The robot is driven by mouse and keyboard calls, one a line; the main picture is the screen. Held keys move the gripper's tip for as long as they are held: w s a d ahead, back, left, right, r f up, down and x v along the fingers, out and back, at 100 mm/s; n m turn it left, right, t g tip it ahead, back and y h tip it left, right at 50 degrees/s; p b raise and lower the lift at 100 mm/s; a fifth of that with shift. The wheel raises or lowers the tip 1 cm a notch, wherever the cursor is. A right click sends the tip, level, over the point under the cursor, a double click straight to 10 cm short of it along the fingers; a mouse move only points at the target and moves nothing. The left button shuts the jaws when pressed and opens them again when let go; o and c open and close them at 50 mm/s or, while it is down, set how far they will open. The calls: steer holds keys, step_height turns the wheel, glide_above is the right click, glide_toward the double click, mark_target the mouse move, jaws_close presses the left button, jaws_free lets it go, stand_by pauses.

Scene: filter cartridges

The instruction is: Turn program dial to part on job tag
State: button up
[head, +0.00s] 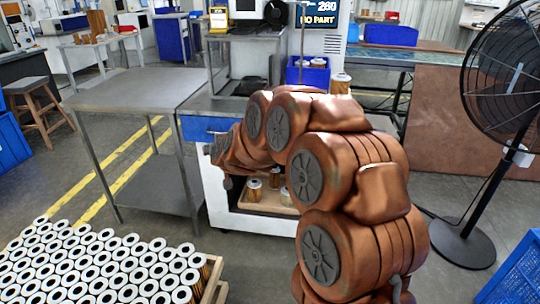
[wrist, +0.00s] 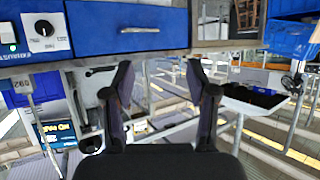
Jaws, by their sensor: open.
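A black program dial (wrist: 43,28) with a pale pointer mark sits on a white panel (wrist: 62,40) at the upper left of the wrist view. A dark screen (head: 320,14) at the top of the head view reads what looks like 286 and NO PART. I cannot make out a job tag for certain. My gripper (wrist: 160,75) is open and empty, its two dark fingers well apart. It is to the right of the dial in the wrist view and does not touch it. In the head view my arm hides the dial panel and most of the gripper.
A blue drawer (wrist: 125,40) with a handle is beside the dial panel. A metal table (head: 140,92) stands left of the machine. A crate of filter cartridges (head: 212,290) is at the front left, and a black fan (head: 512,75) stands at the right.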

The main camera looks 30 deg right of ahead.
steer(key=w+d+f+m+h+b, duration=0.2)
steer(key=d+f+h+b, duration=0.25)
steer(key=d, duration=0.55)
steer(key=w+d+f+m+h+b, duration=0.25)
steer(key=d+f+h, duration=0.25)
steer(key=d, duration=0.5)
steer(key=b+x, duration=0.2)
steer(key=x, duration=0.4)
steer(key=shift+w+d+r+t, duration=0.25)
steer(key=shift+w+r+t, duration=0.05)
steer(key=shift+w+r, duration=0.1)
steer(key=shift+s, duration=0.1)
steer(key=shift+c, duration=0.3)
jaws_close()
